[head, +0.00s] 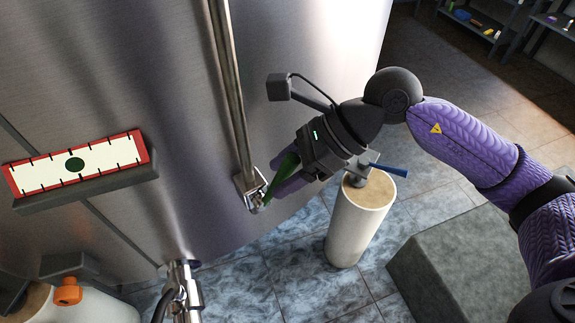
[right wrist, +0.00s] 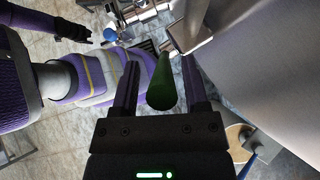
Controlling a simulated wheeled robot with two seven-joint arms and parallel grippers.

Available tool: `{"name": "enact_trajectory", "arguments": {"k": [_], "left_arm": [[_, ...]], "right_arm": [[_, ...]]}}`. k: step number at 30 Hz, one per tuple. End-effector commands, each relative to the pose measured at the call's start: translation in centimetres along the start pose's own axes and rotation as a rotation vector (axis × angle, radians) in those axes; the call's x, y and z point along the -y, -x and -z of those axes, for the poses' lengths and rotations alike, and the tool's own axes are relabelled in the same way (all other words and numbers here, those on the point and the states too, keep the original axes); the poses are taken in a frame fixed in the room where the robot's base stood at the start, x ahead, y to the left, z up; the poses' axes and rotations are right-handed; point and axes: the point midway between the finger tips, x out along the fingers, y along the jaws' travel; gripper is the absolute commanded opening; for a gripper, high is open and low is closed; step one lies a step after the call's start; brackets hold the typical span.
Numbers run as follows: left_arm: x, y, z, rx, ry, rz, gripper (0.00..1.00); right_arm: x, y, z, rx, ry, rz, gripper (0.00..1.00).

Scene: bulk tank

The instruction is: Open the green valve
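The green valve handle (head: 286,165) is at the lower end of the vertical metal pipe (head: 233,90) on the tank's front. My right gripper (head: 284,176) reaches it from the right. In the right wrist view the green handle (right wrist: 162,85) lies between the two fingers of my right gripper (right wrist: 162,80). The fingers are open, with a narrow gap on each side of the handle. My left gripper (right wrist: 72,31) appears small at the top left of the right wrist view; its finger opening is unclear. It is outside the head view.
A white pillar (head: 352,225) with a blue lever (head: 388,169) stands just below my right wrist. A grey block (head: 450,265) is at lower right. A red-framed gauge (head: 75,165) is on the tank (head: 150,60). An orange valve (head: 68,291) is at lower left.

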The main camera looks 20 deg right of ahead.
Motion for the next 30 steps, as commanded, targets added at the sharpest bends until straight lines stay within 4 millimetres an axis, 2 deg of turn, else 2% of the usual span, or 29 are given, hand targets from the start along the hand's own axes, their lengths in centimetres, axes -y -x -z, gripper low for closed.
{"name": "enact_trajectory", "arguments": {"k": [10, 21, 25, 30], "left_arm": [[0.1, 0.1, -0.1, 0.002, 0.001, 0.002, 0.59], [0.1, 1.3, -0.2, -0.001, 0.000, 0.000, 0.59], [-0.2, 1.4, -0.1, -0.004, -0.001, -0.003, 0.59], [-0.3, 1.4, 0.1, -0.008, -0.001, -0.005, 0.59]], "right_arm": [[0.1, 0.5, -0.1, 0.003, 0.000, 0.004, 0.67], [0.0, 8.8, 0.0, 0.001, -0.001, 0.006, 0.67], [-0.1, 10.0, 0.1, 0.003, 0.000, 0.004, 0.67], [-0.1, 10.2, 0.1, 0.004, 0.002, 0.002, 0.67]]}}
